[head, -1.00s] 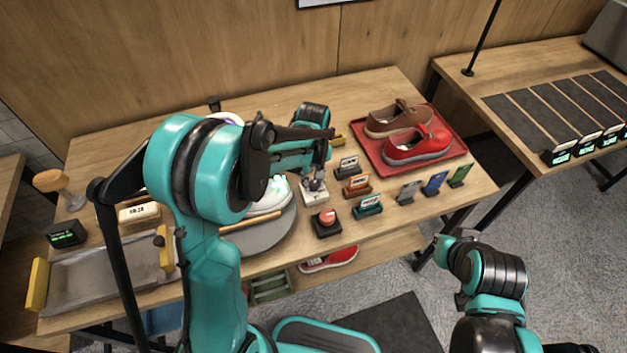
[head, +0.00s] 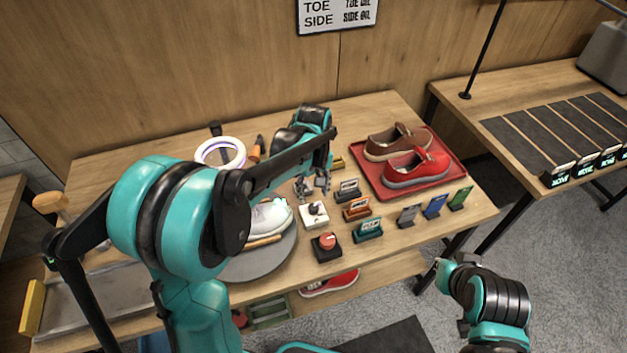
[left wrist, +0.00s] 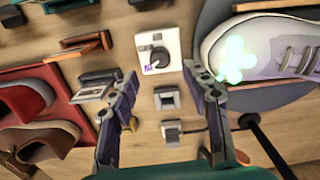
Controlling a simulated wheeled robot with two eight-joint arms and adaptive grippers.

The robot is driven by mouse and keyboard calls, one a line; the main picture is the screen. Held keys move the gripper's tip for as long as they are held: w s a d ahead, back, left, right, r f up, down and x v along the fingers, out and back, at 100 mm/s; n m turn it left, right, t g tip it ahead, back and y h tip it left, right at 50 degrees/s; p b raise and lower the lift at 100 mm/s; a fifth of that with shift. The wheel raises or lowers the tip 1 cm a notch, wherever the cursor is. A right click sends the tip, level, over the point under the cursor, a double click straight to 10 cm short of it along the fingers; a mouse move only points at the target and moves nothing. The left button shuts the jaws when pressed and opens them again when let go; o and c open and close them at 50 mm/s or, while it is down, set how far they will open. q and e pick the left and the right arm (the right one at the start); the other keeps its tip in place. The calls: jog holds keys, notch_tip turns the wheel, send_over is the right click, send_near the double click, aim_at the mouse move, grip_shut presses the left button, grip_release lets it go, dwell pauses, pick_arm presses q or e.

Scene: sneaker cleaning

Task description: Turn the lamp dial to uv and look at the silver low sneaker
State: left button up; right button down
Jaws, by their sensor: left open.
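The lamp dial is a dark knob (head: 315,208) on a small white box (head: 314,219); it also shows in the left wrist view (left wrist: 156,60). Its setting is too small to read. My left gripper (head: 313,184) is open and empty, just behind and above the dial, apart from it. In the left wrist view its fingers (left wrist: 163,85) are spread below the dial. The silver low sneaker (head: 268,222) lies on a grey round plate (head: 268,262), partly hidden by my left arm. Pale green glowing patches show on it (left wrist: 265,45). My right gripper (head: 447,265) shows only in part at the lower right.
The ring lamp (head: 220,153) glows white-violet at the back. A red button box (head: 326,247) stands in front of the dial. Several small card holders (head: 368,230) stand to the right. A red tray (head: 452,178) holds a brown shoe (head: 398,142) and a red shoe (head: 415,168).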

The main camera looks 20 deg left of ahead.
aim_at(314, 206)
pick_arm(q)
jog(key=shift+r, duration=2.8)
jog(key=s+a+r+m+t, duration=0.1)
jog(key=s+m+t, duration=0.6)
jog(key=s, duration=1)
jog(key=shift+a+m, duration=0.3)
jog(key=shift+a, duration=0.6)
jog(key=shift+r, duration=0.1)
